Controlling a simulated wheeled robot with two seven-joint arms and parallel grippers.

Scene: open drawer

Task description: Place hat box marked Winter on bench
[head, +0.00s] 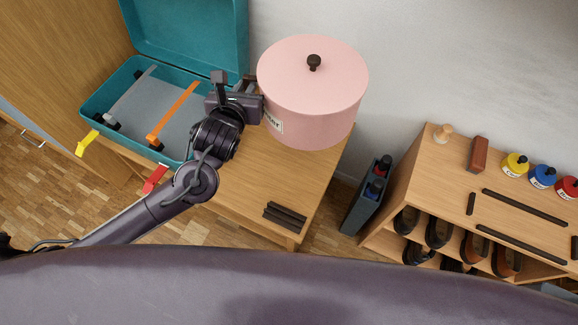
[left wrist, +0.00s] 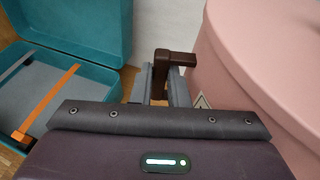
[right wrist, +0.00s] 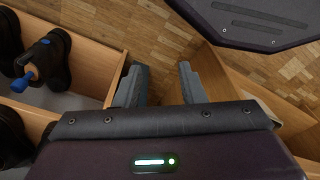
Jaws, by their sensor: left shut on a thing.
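A round pink hat box (head: 310,95) with a dark knob on its lid stands upright at the back right of a wooden top (head: 240,185). I cannot tell whether its base touches that top. Its pale label (head: 275,122) is partly hidden, and I cannot read it fully. My left gripper (head: 250,90) is at the box's left side, shut on its brown side handle (left wrist: 163,70); the pink wall (left wrist: 250,60) fills the right of the left wrist view. A wooden shoe bench (head: 425,165) stands at the right. My right gripper (right wrist: 160,85) is open and empty.
An open teal suitcase (head: 120,95) with orange and grey straps lies left of the box. Dark strips (head: 285,215) lie on the wooden top's front. Paint-like jars (head: 542,177), a brush (head: 478,152) and dark strips occupy the shoe bench top, with shoes below. A dark bottle holder (head: 365,200) stands between.

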